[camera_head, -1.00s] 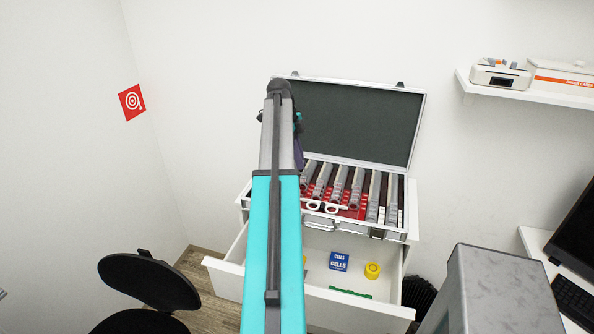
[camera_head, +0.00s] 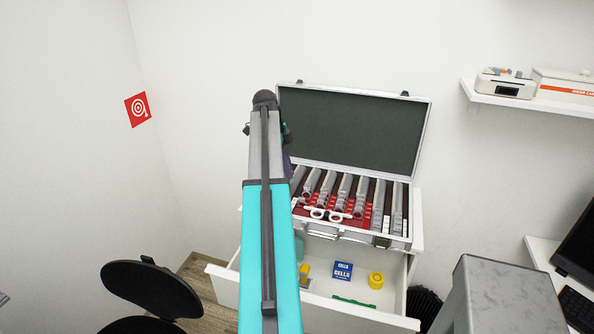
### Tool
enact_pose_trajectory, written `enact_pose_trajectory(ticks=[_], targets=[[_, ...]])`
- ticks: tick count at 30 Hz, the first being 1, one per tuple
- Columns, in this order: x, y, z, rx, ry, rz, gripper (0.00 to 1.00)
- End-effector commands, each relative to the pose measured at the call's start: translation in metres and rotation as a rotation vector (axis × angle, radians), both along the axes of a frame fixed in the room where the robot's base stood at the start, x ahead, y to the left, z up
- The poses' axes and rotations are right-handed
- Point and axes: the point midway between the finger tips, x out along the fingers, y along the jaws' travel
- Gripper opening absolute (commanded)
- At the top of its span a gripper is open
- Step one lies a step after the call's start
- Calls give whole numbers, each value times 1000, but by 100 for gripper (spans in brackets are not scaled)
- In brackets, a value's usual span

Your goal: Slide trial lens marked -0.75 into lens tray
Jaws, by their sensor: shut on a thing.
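The lens tray is an open silver case (camera_head: 314,228) with a dark lid lining (camera_head: 350,130), standing on the white drawer cabinet. Rows of grey lens holders (camera_head: 344,188) and red-edged lenses fill it. A white trial frame (camera_head: 318,213) with two rings lies at its front. My arm (camera_head: 268,235) reaches up the picture and covers the left end of the case. Its far joint (camera_head: 265,98) shows left of the lid. My gripper and anything in it are hidden behind the arm. No marking of -0.75 can be read.
An open drawer (camera_head: 385,312) below the case holds a blue box (camera_head: 342,270), a yellow round item (camera_head: 376,280) and a green item (camera_head: 353,301). A black chair (camera_head: 150,286) stands at left. A grey block (camera_head: 508,300) stands at front right.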

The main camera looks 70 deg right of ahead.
Motion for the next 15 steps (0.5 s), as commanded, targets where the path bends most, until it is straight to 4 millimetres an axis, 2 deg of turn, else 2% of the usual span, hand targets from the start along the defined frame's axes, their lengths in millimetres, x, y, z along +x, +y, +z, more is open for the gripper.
enact_pose_trajectory(ticks=[1,6,15], targets=[[14,11,-3,0,0,53,0],[62,43,-8,-1,0,247,0],[141,108,-16,0,-1,605,0]])
